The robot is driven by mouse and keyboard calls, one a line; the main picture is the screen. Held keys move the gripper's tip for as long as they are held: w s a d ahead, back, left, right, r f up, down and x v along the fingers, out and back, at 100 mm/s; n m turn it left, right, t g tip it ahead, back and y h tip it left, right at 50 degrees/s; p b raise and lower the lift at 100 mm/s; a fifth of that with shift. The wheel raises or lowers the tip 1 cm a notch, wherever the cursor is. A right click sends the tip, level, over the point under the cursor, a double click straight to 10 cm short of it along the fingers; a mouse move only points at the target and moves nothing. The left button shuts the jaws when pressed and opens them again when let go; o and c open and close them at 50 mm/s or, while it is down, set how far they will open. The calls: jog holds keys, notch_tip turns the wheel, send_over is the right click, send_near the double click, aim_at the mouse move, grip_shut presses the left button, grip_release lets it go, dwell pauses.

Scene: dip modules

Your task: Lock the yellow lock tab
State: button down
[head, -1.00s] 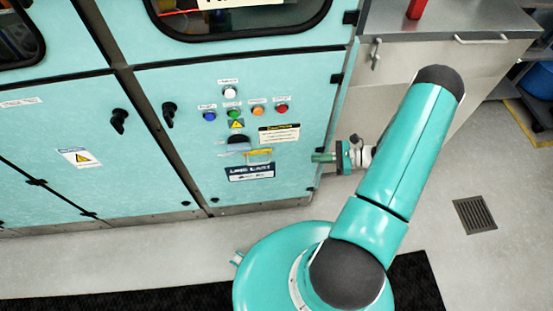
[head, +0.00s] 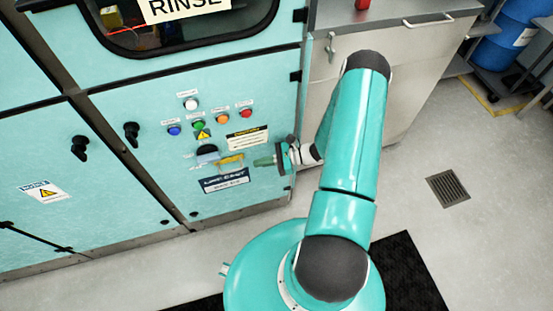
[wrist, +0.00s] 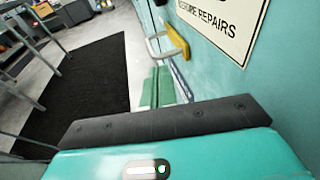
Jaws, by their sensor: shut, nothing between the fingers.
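The yellow lock tab (head: 231,159) is on the teal cabinet's front panel, below the row of coloured buttons and above the dark label plate. In the wrist view the tab (wrist: 177,43) stands out from the panel, with a pale metal loop (wrist: 154,44) beside it. My gripper (head: 257,162) is shut and empty, just right of the tab in the head view and pointing left at it. In the wrist view its green fingers (wrist: 157,89) are together. A small gap seems to separate them from the tab; contact cannot be told.
Blue, green, orange, red and white buttons (head: 190,104) sit above the tab, with a dark rounded part (head: 207,150) just left of it. A warning placard (head: 247,137) is above my gripper. A grey metal cabinet (head: 400,75) stands right. Floor at the right is open.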

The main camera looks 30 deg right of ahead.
aim_at(242, 167)
jog(key=shift+x, duration=1.75)
jog(key=shift+a, duration=0.1)
jog(key=shift+w+a, duration=0.25)
jog(key=shift+a, duration=0.65)
jog(key=shift+w+a, duration=0.2)
jog(key=shift+a, duration=0.65)
jog(key=shift+r, duration=0.1)
jog(key=v, duration=1.4)
jog(key=shift+d, duration=0.25)
